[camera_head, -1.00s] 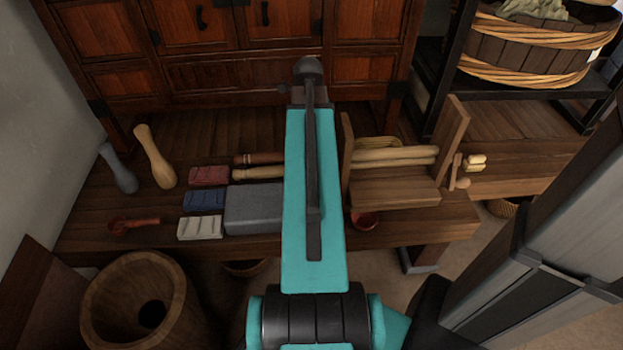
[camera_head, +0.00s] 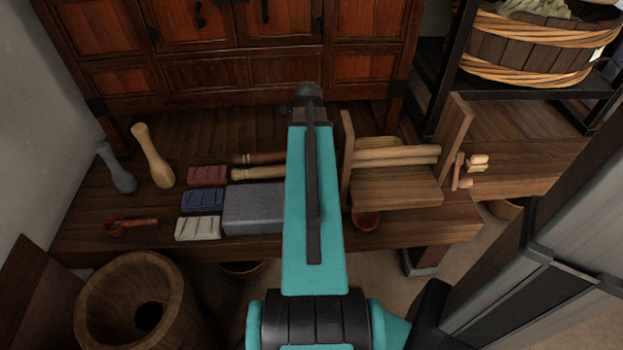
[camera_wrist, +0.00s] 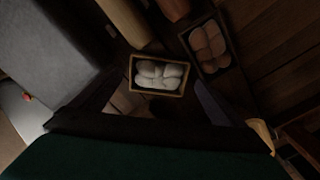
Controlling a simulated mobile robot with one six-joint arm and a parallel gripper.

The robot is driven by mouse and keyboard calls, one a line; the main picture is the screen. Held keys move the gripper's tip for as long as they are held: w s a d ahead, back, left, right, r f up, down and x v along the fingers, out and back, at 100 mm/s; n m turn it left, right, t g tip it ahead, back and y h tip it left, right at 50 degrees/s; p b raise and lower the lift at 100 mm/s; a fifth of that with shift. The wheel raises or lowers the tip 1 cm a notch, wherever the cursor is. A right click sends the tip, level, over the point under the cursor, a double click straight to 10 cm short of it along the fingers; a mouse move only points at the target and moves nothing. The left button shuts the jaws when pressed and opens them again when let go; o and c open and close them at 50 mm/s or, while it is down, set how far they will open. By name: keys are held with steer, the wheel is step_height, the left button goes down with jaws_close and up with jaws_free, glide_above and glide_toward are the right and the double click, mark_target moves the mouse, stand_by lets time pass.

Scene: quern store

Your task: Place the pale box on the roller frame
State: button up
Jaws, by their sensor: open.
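In the wrist view, a small pale-rimmed box (camera_wrist: 135,85) with white rounded contents sits on the dark bench top. My gripper (camera_wrist: 160,94) is open, its dark fingers on either side of the box in the picture and nothing held. The gap to the box is hard to judge. In the head view my own arm hides the gripper and this box. The wooden roller frame (camera_head: 397,190), with upright side boards and pale rollers across its back, stands on the bench right of my arm.
A similar box (camera_wrist: 208,48) with reddish contents lies beside the pale one. A grey stone block (camera_head: 252,208), rolling pins (camera_head: 258,173) and red, blue and pale ridged blocks (camera_head: 198,228) lie left of my arm. A red bowl (camera_head: 366,221) is before the frame.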

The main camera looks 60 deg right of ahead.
steer(key=shift+f+b, duration=1.1)
steer(key=shift+f, duration=1.55)
steer(key=c, duration=1)
steer(key=shift+o, duration=0.2)
steer(key=shift+r, duration=0.15)
step_height(320, 180, up, 10)
steer(key=p, duration=0.3)
